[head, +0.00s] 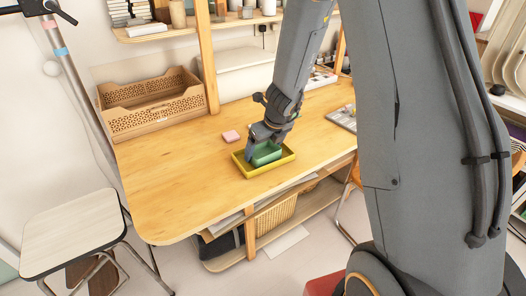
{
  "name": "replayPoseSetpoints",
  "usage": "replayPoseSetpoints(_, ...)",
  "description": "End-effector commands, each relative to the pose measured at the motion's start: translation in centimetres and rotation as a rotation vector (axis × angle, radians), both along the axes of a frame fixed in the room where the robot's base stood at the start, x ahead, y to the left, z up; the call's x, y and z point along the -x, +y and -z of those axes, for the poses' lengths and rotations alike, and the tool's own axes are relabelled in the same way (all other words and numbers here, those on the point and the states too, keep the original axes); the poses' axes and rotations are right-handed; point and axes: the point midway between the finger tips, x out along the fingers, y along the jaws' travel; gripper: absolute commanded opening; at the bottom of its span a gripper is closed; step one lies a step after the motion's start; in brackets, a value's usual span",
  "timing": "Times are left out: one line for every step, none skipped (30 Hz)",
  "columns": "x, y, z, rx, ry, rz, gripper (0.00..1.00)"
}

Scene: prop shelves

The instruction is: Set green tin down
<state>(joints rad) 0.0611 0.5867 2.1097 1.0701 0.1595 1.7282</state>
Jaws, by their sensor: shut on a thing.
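The green tin (267,153) is a small rectangular box in the head view. My gripper (263,143) is shut on it from above and hides part of its top and back. The tin is within the outline of a shallow yellow tray (249,172) on the wooden desk (175,190). I cannot tell whether the tin touches the tray floor or is held slightly above it.
A pink block (231,136) lies on the desk behind and left of the tray. A perforated wooden crate (155,120) stands at the back left. A grey keyboard-like object (343,118) is at the right. The desk's front left is clear. A stool (72,232) stands at left.

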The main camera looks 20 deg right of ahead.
Motion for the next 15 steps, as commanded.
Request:
replayPoseSetpoints(-0.01,0.0,-0.09,0.0,-0.001,0.0,0.56)
replayPoseSetpoints(0.0,0.0,-0.1,0.0,-0.001,0.0,0.56)
replayPoseSetpoints(0.0,0.0,-0.11,0.0,-0.001,0.0,0.56)
replayPoseSetpoints(-0.01,0.0,-0.11,0.0,-0.001,0.0,0.56)
replayPoseSetpoints(-0.01,0.0,-0.09,0.0,-0.001,0.0,0.56)
replayPoseSetpoints(-0.01,0.0,0.0,0.0,-0.001,0.0,0.56)
replayPoseSetpoints(-0.02,0.0,0.09,0.0,-0.001,0.0,0.56)
replayPoseSetpoints(-0.02,0.01,0.19,0.0,-0.001,0.0,0.56)
replayPoseSetpoints(0.0,0.01,0.25,0.0,0.0,0.0,0.83)
replayPoseSetpoints(0.01,0.01,0.19,0.0,0.0,0.0,0.89)
replayPoseSetpoints(0.02,0.01,0.18,0.0,0.0,0.0,0.94)
replayPoseSetpoints(0.02,0.01,0.17,0.0,0.0,0.0,1.0)
replayPoseSetpoints(0.02,0.01,0.17,0.0,0.0,0.0,1.0)
replayPoseSetpoints(0.02,0.02,0.16,0.0,0.0,0.0,1.0)
replayPoseSetpoints(0.02,0.02,0.16,0.0,0.0,0.0,1.0)
